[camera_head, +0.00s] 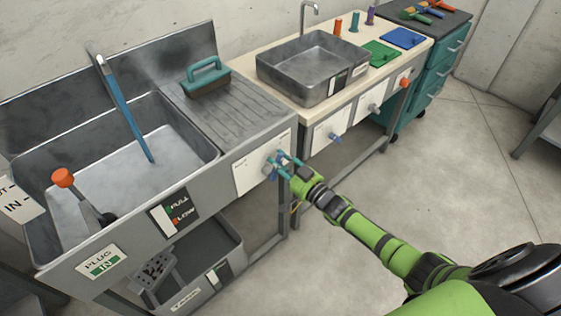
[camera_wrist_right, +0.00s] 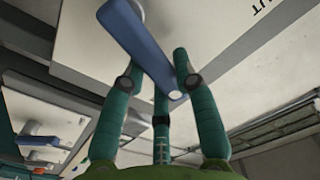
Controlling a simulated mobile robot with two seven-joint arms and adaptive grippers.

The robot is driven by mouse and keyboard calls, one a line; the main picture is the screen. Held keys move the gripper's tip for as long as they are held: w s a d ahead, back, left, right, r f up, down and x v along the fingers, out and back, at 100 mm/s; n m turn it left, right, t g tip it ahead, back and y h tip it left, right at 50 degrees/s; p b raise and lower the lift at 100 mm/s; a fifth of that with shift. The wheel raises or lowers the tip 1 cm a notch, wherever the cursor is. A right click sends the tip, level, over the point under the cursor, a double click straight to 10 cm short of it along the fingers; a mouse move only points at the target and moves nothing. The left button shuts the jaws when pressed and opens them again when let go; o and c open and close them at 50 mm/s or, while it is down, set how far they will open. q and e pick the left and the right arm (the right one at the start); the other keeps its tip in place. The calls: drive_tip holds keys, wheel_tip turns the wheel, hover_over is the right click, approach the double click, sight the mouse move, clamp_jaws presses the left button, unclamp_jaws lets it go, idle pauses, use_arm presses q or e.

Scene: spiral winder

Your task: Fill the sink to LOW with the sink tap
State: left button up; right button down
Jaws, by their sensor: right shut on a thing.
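The large grey sink (camera_head: 210,158) is at the left in the head view. A blue column (camera_head: 125,112), which looks like running water, drops from the spout above it to the pale basin bottom. The water depth cannot be made out. A gauge label with FULL and LOW (camera_head: 172,212) is on the sink's front. The sink tap's blue lever (camera_head: 270,167) is on the white front panel. My right gripper (camera_head: 285,165) is shut on this lever; the wrist view shows its fingers around the blue lever (camera_wrist_right: 140,45). My left gripper is out of view.
An orange-knobbed plug lever (camera_head: 64,178) and a PLUG IN sign (camera_head: 103,262) are at the sink's front left. A brush (camera_head: 205,77) lies on the drainboard. A smaller basin (camera_head: 312,68) and another blue knob (camera_head: 334,138) are to the right. The floor in front is clear.

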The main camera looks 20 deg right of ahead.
drive_tip(key=c, duration=0.9)
unclamp_jaws()
drive_tip(key=shift+c, duration=0.2)
drive_tip(key=v, duration=1.2)
